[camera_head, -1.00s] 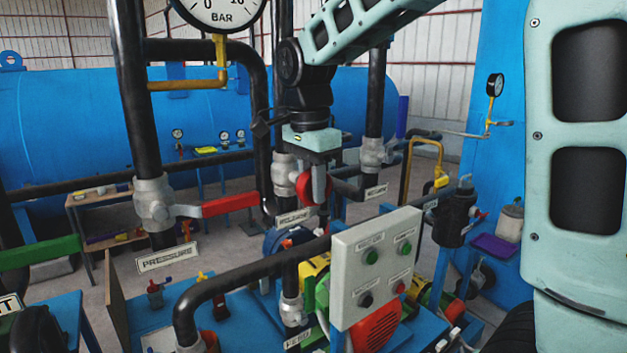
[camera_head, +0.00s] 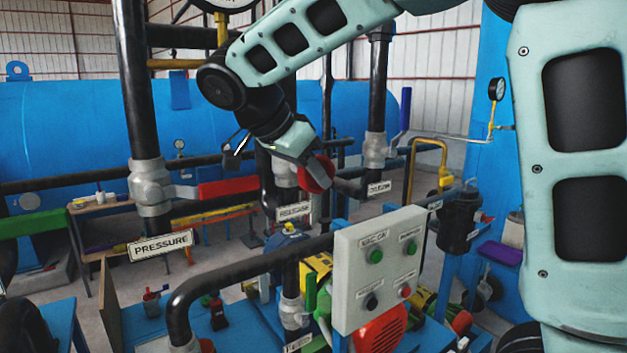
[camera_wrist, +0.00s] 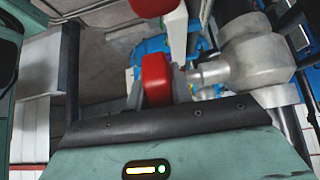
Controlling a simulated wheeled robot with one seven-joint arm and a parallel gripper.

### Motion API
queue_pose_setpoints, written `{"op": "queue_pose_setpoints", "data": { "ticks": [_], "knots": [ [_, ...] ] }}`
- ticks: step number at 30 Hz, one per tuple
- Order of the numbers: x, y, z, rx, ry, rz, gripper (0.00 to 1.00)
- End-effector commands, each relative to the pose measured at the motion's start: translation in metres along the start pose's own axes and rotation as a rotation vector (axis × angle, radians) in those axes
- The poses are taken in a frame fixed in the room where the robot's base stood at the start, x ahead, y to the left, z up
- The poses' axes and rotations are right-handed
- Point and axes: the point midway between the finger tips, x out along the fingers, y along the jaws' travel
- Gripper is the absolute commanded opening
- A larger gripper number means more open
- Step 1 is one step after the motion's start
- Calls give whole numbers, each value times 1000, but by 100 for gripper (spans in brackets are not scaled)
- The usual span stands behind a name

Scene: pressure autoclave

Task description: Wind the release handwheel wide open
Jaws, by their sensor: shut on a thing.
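The red release handwheel (camera_head: 315,173) is on the valve on the middle vertical pipe, above a white label (camera_head: 294,211) that seems to read RELEASE. My gripper (camera_head: 308,168) reaches it from the upper left, tilted, and is shut on it. The gripper and wrist hide part of the wheel and valve. In the wrist view the red handwheel part (camera_wrist: 156,80) sits just beyond the gripper's edge, with a grey metal valve body (camera_wrist: 255,60) and its stem to the right.
A red lever valve (camera_head: 228,187) with a PRESSURE sign (camera_head: 160,245) stands on the left pipe. A blue-handled valve (camera_head: 404,108) is on the right pipe. A grey button panel (camera_head: 378,270) stands in front, beside a black bent pipe (camera_head: 225,278).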

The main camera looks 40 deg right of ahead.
Motion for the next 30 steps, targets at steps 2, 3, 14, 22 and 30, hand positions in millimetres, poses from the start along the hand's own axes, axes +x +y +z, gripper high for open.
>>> {"op": "queue_pose_setpoints", "data": {
  "ticks": [2, 3, 14, 22, 30],
  "knots": [
    [0, -1, 0, 1, 7, -4, 0],
    [0, -1, 0, 0, 10, -4, 0],
    [-1, 0, 0, 0, 11, -2, 25],
    [0, 0, 0, -1, 10, -1, 44],
    [-14, -1, 2, 0, 10, -3, 44]
  ]
}}
